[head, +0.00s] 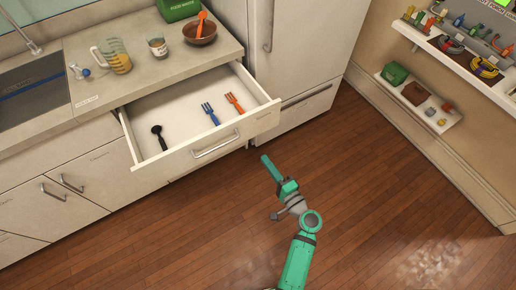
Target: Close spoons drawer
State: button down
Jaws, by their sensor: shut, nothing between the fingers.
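The drawer (221,142) under the counter is pulled well out. Its front panel faces me and carries a metal bar handle (216,145). Inside lie a black spoon-like utensil (158,135) at the left, a blue fork (210,113) and an orange fork (234,102) at the right. My gripper (267,161) is shut and empty. It appears in front of the drawer's right part, apart from the handle, over the wooden floor. How far it is from the drawer front is hard to tell.
The counter (88,88) holds a measuring jug (116,55), a small jar (157,46), a brown bowl (199,30) and a green box (178,8). A white fridge (310,45) stands right of the drawer. Wall shelves (421,108) are at the right. The floor is clear.

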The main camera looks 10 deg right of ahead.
aim_at(244, 131)
jog(key=x, duration=1.3)
jog(key=shift+w+f, duration=0.1)
jog(key=shift+a, duration=0.1)
